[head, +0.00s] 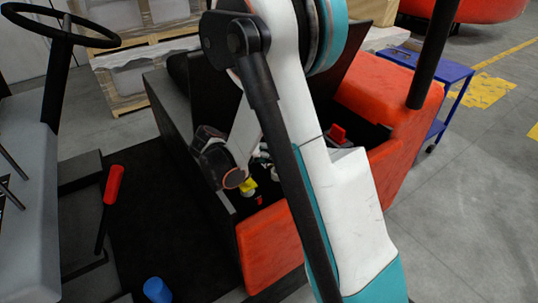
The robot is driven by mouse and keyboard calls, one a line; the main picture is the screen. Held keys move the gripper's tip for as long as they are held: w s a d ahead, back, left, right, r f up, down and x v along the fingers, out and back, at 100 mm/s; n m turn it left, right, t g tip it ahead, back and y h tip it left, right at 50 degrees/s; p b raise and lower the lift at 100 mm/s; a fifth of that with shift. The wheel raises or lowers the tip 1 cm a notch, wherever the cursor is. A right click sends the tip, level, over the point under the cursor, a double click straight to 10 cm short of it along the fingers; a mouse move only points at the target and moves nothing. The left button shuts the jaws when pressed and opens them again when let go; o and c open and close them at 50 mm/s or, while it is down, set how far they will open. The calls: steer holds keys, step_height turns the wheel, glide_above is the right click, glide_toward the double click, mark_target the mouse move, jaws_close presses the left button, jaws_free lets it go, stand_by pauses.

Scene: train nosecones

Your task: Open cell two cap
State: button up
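The open compartment of an orange and black vehicle (275,240) lies ahead, partly behind my arm. Inside it, a small yellow piece (249,187) sits near dark and pale parts. These may be battery cell caps, but they are too small to tell, and I cannot tell which is cell two's cap. A red block (338,134) shows farther back, right of my arm. My arm reaches down into the compartment. Its dark end, where my gripper (240,182) seems to be, is close to the yellow piece. Its fingers cannot be made out, and contact cannot be told.
A black steering wheel (60,27) on a column and a red-handled lever (114,185) stand at left. A blue cylinder (157,290) is at the bottom. Wrapped pallets (130,70) stand behind.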

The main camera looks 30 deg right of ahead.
jaws_close()
steer(key=shift+w+n+g, duration=0.5)
steer(key=shift+w, duration=0.05)
steer(key=o, duration=0.7)
jaws_free()
steer(key=shift+a+f, duration=0.1)
steer(key=shift+c, duration=0.2)
steer(key=v, duration=1.2)
